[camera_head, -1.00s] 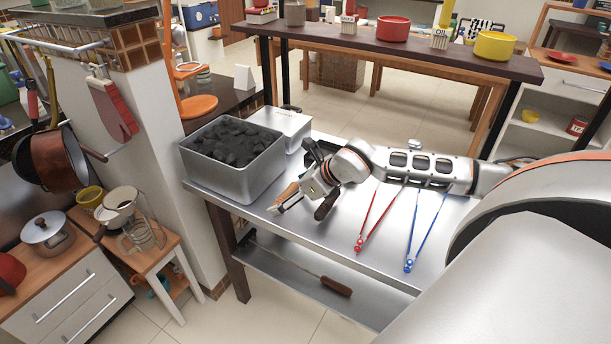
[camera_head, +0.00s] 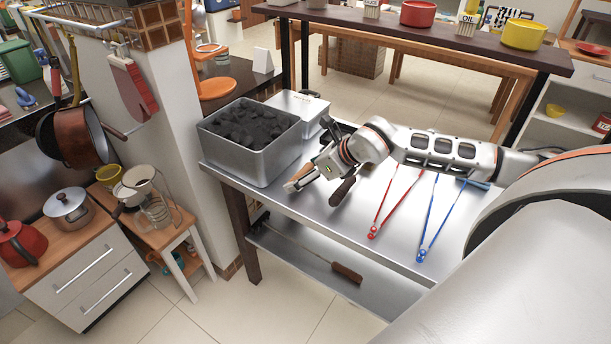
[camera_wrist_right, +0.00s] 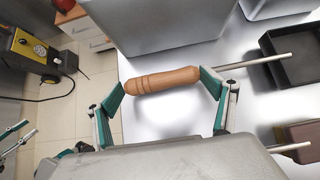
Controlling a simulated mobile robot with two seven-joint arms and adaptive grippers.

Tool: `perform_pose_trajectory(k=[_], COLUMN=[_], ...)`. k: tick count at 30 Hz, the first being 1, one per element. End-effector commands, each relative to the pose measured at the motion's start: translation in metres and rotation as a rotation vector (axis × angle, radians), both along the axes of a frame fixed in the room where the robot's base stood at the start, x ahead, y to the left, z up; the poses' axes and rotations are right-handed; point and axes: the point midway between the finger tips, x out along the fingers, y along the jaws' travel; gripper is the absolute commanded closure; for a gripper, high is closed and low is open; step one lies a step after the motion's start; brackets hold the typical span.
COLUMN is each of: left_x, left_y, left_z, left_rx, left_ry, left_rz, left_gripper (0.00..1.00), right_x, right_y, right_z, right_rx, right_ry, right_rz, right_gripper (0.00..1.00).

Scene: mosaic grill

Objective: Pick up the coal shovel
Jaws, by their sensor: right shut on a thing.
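The coal shovel has a turned wooden handle (camera_wrist_right: 165,80), a thin metal rod and a black scoop (camera_wrist_right: 292,55), which is cut off at the right of the wrist view. In the head view its orange-brown handle end (camera_head: 291,186) shows at my gripper, low over the steel table. My right gripper (camera_wrist_right: 162,86) is shut on the handle, with a green-padded finger at either side. It also shows in the head view (camera_head: 303,180); my arm hides much of the shovel there. What looks like part of my left gripper (camera_wrist_right: 15,135) shows at the wrist view's left edge.
A metal bin of coal (camera_head: 250,145) and a lidded metal box (camera_head: 305,105) stand behind my gripper. Another dark-handled tool (camera_head: 342,190) lies close by. Red tongs (camera_head: 390,210) and blue tongs (camera_head: 430,225) lie to the right. The table's front edge is near.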

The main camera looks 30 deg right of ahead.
Motion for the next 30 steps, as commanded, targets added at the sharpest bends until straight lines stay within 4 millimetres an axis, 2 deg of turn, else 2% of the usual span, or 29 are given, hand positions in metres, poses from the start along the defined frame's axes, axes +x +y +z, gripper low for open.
perform_pose_trajectory(k=[5, 12, 18, 24, 30], left_x=[0.001, 0.001, 0.002, 0.003, 0.003], left_y=[0.000, 0.000, 0.000, 0.000, 0.000], left_z=[0.002, 0.004, 0.006, 0.008, 0.008], left_rx=[-0.001, -0.001, -0.002, -0.001, -0.001], left_ry=[-0.002, -0.005, -0.007, -0.008, -0.008], left_rz=[0.000, 0.000, 0.000, 0.001, 0.001], left_gripper=[0.60, 0.60, 0.60, 0.60, 0.60], right_x=[0.002, 0.002, 0.002, 0.002, 0.001], right_y=[0.000, 0.000, 0.000, 0.000, 0.000], right_z=[0.042, 0.111, 0.154, 0.177, 0.183], right_rx=[-0.003, -0.003, -0.001, -0.002, -0.001], right_ry=[-0.012, -0.013, -0.011, -0.009, -0.007], right_rz=[0.003, 0.002, 0.002, 0.002, 0.002], right_gripper=[0.36, 0.36, 0.36, 0.36, 0.36])
